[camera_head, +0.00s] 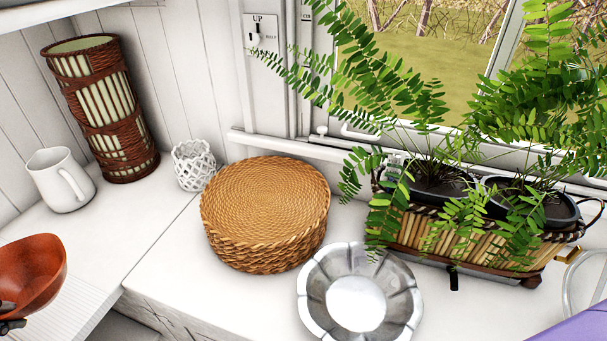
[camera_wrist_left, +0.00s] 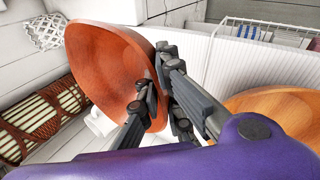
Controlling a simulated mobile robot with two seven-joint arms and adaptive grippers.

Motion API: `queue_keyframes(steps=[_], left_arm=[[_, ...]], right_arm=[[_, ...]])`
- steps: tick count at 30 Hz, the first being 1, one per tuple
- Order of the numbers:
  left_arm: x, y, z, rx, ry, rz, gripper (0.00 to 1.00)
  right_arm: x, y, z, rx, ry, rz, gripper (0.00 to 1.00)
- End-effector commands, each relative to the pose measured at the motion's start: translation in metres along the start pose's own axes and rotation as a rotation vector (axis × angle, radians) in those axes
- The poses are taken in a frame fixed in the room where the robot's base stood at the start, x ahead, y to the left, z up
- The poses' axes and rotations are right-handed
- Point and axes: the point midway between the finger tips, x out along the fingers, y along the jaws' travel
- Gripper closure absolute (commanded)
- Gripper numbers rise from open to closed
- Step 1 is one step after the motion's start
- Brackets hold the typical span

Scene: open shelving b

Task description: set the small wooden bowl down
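A small reddish-brown wooden bowl (camera_head: 32,272) is at the left edge of the head view, partly cut off and tilted. My left gripper (camera_head: 8,318) is at its lower rim, with only a little of the fingers showing there. In the left wrist view the same bowl (camera_wrist_left: 108,62) is tipped steeply, and my left gripper (camera_wrist_left: 160,85) is closed on its rim, with fingers on both sides of the wall. The bowl appears held above the white surface. My right gripper is in neither view.
A white pitcher (camera_head: 62,180), a wicker vase (camera_head: 105,110) and a white lattice cup (camera_head: 193,166) stand at the back left. A woven basket (camera_head: 265,205), metal dish (camera_head: 357,300) and fern planter (camera_head: 460,240) fill the counter. A lighter wooden bowl (camera_wrist_left: 280,112) sits right in the wrist view.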

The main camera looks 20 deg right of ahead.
Motion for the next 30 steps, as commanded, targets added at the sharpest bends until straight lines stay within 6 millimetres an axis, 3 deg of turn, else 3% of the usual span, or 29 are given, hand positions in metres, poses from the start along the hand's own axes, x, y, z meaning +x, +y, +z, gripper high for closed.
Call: queue_keyframes(steps=[9, 15, 25, 30], left_arm=[[0.05, 0.018, -0.067, -0.002, 0.001, 0.005, 1.0], [0.09, 0.011, -0.091, -0.002, -0.003, 0.003, 1.0], [0.116, 0.006, -0.107, 0.001, -0.003, 0.001, 1.0], [0.136, -0.007, -0.105, 0.001, -0.003, 0.002, 1.0]], right_arm=[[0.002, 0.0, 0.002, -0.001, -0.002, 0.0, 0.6], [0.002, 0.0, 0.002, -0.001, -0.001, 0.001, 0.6], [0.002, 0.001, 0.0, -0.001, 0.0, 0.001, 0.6], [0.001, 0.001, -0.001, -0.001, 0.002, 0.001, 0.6]])
